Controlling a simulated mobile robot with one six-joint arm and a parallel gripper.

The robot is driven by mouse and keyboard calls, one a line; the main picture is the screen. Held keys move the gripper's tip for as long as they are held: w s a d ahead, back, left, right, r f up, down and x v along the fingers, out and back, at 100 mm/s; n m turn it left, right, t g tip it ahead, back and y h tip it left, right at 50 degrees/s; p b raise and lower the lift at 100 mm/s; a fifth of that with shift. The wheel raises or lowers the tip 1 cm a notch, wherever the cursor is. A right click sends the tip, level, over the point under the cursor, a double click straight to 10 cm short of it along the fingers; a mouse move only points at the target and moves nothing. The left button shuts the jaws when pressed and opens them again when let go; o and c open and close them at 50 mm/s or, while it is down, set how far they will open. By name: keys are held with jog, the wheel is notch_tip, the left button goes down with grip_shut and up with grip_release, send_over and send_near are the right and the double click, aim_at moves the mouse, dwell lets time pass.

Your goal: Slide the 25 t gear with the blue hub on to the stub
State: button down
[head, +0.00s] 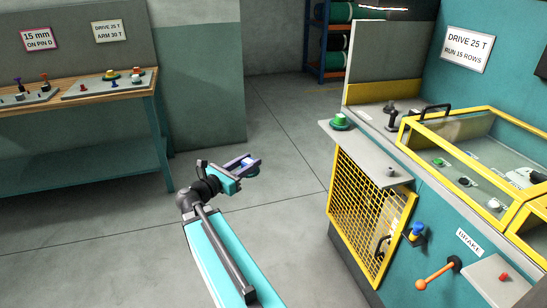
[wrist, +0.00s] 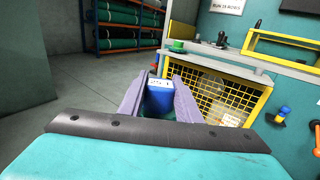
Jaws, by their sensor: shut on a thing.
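My gripper (head: 246,164) is out over open floor, left of the machine. In the wrist view its two purple fingers (wrist: 160,97) are closed on the blue hub (wrist: 160,98) of a gear. The blue hub also shows small in the head view (head: 251,170). A short upright peg (head: 390,172) stands on the machine's grey shelf; I cannot tell whether it is the stub. The held gear is well apart from the machine.
A green gear (head: 340,122) sits on the grey shelf (head: 360,150) above a yellow mesh guard (head: 365,210). A yellow-framed cover (head: 440,160), a blue-knobbed handle (head: 416,232) and an orange brake lever (head: 437,274) are to the right. A workbench (head: 75,98) with parts stands left.

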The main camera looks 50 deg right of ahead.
jog(key=w+a+f+n+t+y, duration=0.1)
jog(key=w+a+f+n+t, duration=0.1)
jog(key=a, duration=1.1)
jog(key=w+a+f+n+t+y, duration=0.1)
jog(key=w+a+t, duration=0.4)
jog(key=a, duration=0.9)
jog(key=w+a+f+n+t+y, duration=0.1)
jog(key=w+a+f+n+t, duration=0.2)
jog(key=a, duration=1.1)
jog(key=shift+w+a+f+n+t+y, duration=0.25)
jog(key=shift+w+n+t+y, duration=0.2)
jog(key=shift+w+n, duration=0.4)
